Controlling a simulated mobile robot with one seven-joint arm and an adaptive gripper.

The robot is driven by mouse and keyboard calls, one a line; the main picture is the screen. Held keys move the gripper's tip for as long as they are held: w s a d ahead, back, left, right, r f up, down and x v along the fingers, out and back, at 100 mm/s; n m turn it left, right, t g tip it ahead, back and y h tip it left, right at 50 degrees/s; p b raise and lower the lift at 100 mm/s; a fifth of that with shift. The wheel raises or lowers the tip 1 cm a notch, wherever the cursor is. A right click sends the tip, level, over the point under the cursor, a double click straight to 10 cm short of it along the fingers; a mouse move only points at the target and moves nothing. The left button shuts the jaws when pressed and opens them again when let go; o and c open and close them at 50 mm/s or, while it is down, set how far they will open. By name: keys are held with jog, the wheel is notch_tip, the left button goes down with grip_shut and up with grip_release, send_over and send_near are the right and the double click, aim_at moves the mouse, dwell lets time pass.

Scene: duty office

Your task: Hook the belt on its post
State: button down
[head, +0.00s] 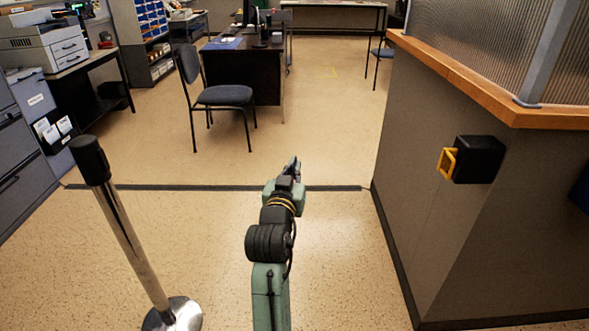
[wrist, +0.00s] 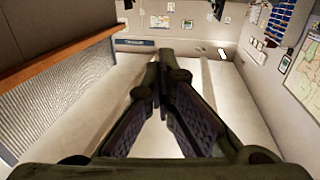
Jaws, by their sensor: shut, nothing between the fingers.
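The belt unit is a black box (head: 480,159) fixed to the side of the counter at the right. A yellow loop-shaped end piece (head: 447,163) sticks out of its left side; no length of belt shows. The post (head: 130,235) is a polished metal pole with a black head (head: 90,160) and a round base, upright at the left. My gripper (head: 294,163) is between the post and the belt unit, apart from both. In the wrist view my gripper (wrist: 158,58) has its fingertips together with nothing between them. Neither the post nor the belt unit can be made out in the wrist view.
The counter (head: 440,70) with a wooden ledge and ribbed screen bounds the right. A dark strip (head: 220,187) crosses the floor. A chair (head: 222,95) and desk (head: 243,70) stand beyond it. Cabinets (head: 20,150) line the left. The floor between post and counter is clear.

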jog(key=c, duration=2.3)
grip_release()
jog(key=o, duration=0.6)
jog(key=shift+s, duration=0.1)
jog(key=s, duration=0.2)
jog(key=s+a, duration=0.1)
jog(key=s, duration=0.4)
jog(key=shift+s+a, duration=0.1)
jog(key=shift+a, duration=0.15)
